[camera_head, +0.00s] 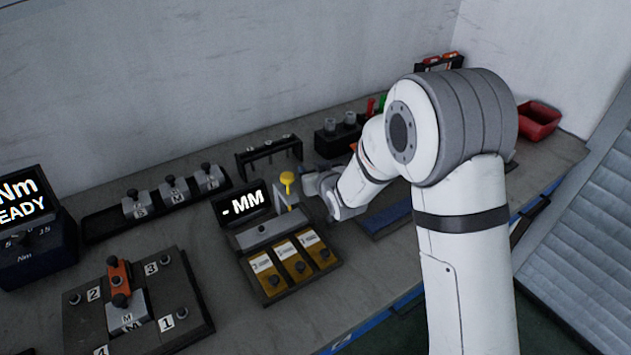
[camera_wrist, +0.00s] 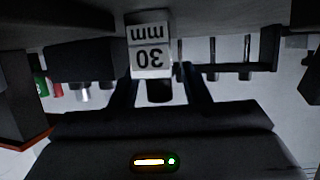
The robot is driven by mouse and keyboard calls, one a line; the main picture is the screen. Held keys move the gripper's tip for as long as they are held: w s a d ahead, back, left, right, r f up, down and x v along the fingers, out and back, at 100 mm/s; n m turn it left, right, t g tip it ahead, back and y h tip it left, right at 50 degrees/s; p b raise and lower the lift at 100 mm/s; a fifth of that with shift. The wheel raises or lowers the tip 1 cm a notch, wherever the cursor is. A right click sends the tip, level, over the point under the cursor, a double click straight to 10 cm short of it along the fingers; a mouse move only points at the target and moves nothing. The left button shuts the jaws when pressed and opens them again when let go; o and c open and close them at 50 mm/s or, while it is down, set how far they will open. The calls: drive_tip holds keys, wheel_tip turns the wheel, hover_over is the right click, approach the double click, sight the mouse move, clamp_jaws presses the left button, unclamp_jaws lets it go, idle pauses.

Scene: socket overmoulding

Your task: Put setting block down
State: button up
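The setting block (camera_wrist: 150,45) is a pale block marked "30 mm", seen upside down in the wrist view straight ahead of my gripper. Its dark knob (camera_wrist: 159,91) lies between the two fingers of my gripper (camera_wrist: 160,80), which appear shut on it, though the contact itself is hard to see. In the head view my gripper (camera_head: 312,188) is at the right side of the gauge (camera_head: 263,232), close to its yellow knob (camera_head: 287,178) and grey upright. The gauge display (camera_head: 243,203) reads "- MM". I cannot make out the setting block clearly in the head view.
A tray of gold pieces (camera_head: 295,265) with black knobs lies in front of the gauge. A dark rack (camera_head: 268,155) and a holder with grey cylinders (camera_head: 338,130) stand behind. A blue mat (camera_head: 385,217) is on the right. A numbered fixture plate (camera_head: 185,285) stands at left.

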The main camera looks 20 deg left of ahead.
clamp_jaws()
drive_tip(key=shift+r, duration=0.15)
idle(0.4)
